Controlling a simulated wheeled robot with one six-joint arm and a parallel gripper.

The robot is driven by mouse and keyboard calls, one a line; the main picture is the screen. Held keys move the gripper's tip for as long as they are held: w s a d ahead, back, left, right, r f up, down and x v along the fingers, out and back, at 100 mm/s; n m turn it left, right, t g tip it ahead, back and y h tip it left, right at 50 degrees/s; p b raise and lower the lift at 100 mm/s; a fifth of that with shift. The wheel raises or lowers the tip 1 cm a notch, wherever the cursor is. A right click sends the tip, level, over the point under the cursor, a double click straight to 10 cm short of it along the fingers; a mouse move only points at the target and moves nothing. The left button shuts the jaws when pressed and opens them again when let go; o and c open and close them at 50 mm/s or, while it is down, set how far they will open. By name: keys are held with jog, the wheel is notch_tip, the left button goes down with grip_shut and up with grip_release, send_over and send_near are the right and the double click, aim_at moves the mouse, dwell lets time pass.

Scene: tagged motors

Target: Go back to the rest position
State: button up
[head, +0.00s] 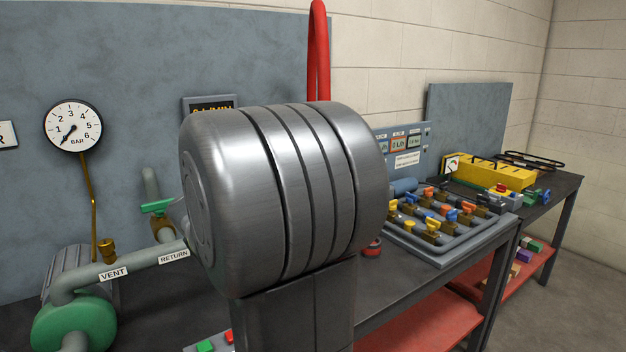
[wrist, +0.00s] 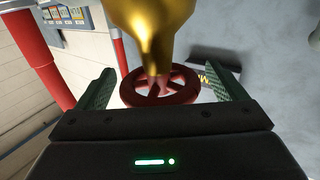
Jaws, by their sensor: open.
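In the wrist view my gripper (wrist: 163,74) is open, with its two green fingers spread apart. A red handwheel (wrist: 137,96) on a brass valve body (wrist: 155,30) lies between the fingers in that view. There is a gap beside the right finger; whether the left finger touches the wheel's rim is hard to tell. In the head view my gripper is hidden, and my own large grey arm link fills the middle.
A bench carries a valve manifold (head: 443,258) and a yellow box (head: 490,171) at right. Pipes with VENT (head: 113,273) and RETURN labels, a green pump (head: 75,325) and a pressure gauge (head: 73,125) stand at left. A red pipe (head: 318,55) rises behind my arm.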

jog(key=shift+f+n+g+y+b, duration=0.2)
jog(key=shift+n+y+b, duration=1)
jog(key=shift+b, duration=1.05)
jog(key=shift+f+n+g+y+b, duration=0.15)
jog(key=shift+n+y+b, duration=0.55)
jog(key=shift+y+b, duration=1.25)
jog(key=n+y+b, duration=0.1)
jog(key=n+g+y+b, duration=0.1)
jog(key=b, duration=0.1)
jog(key=shift+d+r+g+y, duration=0.1)
jog(key=shift+r+g+y, duration=0.15)
jog(key=shift+n+b, duration=0.3)
jog(key=shift+b, duration=0.05)
jog(key=shift+r+n+g+y+p, duration=0.15)
jog(key=shift+n+g+y+p, duration=0.15)
jog(key=shift+n+g+y, duration=0.8)
jog(key=g+y+p, duration=0.1)
jog(key=n+g+y+p, duration=0.1)
jog(key=p, duration=0.1)
jog(key=shift+r+n+y+p, duration=0.2)
jog(key=shift+n+y+p, duration=0.1)
jog(key=shift+y, duration=0.1)
jog(key=shift+n+g+y+p, duration=0.6)
jog(key=shift+g+p, duration=0.2)
jog(key=shift+p, duration=0.3)
jog(key=shift+f, duration=0.1)
jog(key=shift+s+f+n+g+y+p, duration=0.1)
jog(key=shift+f+n+g+y+p, duration=0.15)
jog(key=shift+g+p, duration=0.25)
